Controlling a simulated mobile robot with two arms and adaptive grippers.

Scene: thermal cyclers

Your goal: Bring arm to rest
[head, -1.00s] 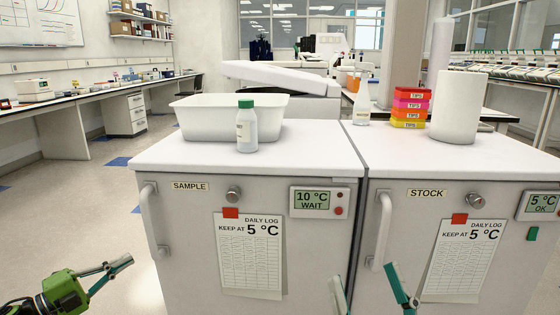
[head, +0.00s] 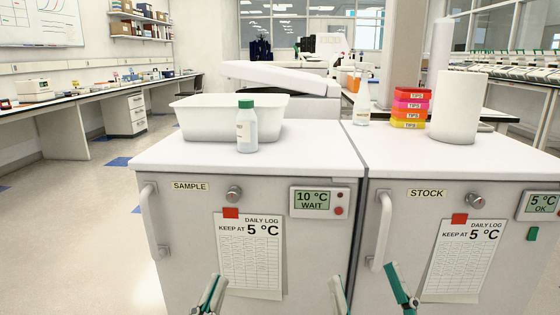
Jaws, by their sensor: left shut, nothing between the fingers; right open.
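My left gripper (head: 215,281) is low in the head view, in front of the SAMPLE unit (head: 185,240). Its fingers point up and are together, with nothing between them. My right gripper (head: 364,272) is at the bottom centre-right, in front of the gap between the SAMPLE and STOCK units. Its two fingers are spread wide with nothing between them. Both arms behind the grippers are below the frame.
The STOCK unit (head: 400,270) stands to the right of the SAMPLE unit. Both have protruding door handles. A white tub (head: 190,115) and a green-capped bottle (head: 247,130) stand on the SAMPLE unit. Open floor (head: 80,245) lies to the left.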

